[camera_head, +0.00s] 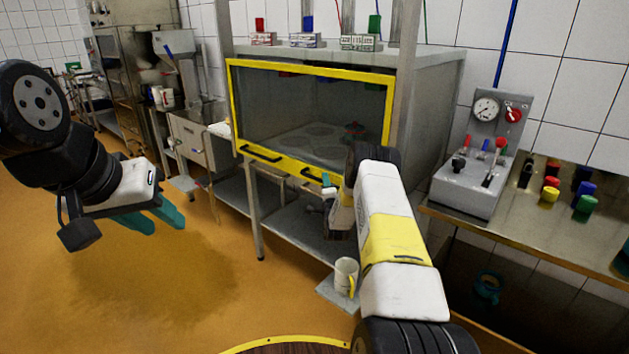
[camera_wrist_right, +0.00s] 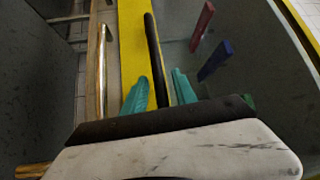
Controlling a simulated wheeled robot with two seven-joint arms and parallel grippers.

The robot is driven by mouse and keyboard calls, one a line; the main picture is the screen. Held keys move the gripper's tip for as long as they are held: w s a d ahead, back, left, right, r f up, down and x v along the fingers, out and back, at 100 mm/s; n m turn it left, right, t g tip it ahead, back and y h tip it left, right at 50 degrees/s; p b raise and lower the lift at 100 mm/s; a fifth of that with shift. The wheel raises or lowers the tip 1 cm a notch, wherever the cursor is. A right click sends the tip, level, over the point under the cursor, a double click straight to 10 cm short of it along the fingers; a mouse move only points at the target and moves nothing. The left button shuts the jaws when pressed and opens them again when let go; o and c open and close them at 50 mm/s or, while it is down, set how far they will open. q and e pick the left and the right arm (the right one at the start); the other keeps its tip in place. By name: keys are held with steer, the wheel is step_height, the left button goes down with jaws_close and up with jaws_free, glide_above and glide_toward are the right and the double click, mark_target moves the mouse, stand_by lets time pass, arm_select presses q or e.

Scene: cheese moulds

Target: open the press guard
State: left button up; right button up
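The press guard (camera_head: 262,66) is a clear panel in a yellow frame, down across the front of the press in the head view. Two black handles sit on its lower yellow bar, a left handle (camera_head: 261,153) and a right handle (camera_head: 311,174). My right gripper (camera_head: 328,181) is at the right handle, partly hidden by my own arm. In the right wrist view, its teal fingers (camera_wrist_right: 160,88) stand on either side of the black handle (camera_wrist_right: 153,45), with gaps visible. My left gripper (camera_head: 156,218) is over open floor at the left, empty, fingers apart.
A control box (camera_head: 475,183) with a gauge and levers stands on the right bench (camera_head: 535,235), near several coloured knobs. A mug (camera_head: 346,275) stands on a low shelf below the press. The floor (camera_head: 200,300) at front left is clear.

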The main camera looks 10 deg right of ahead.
jaws_close()
stand_by(1.2)
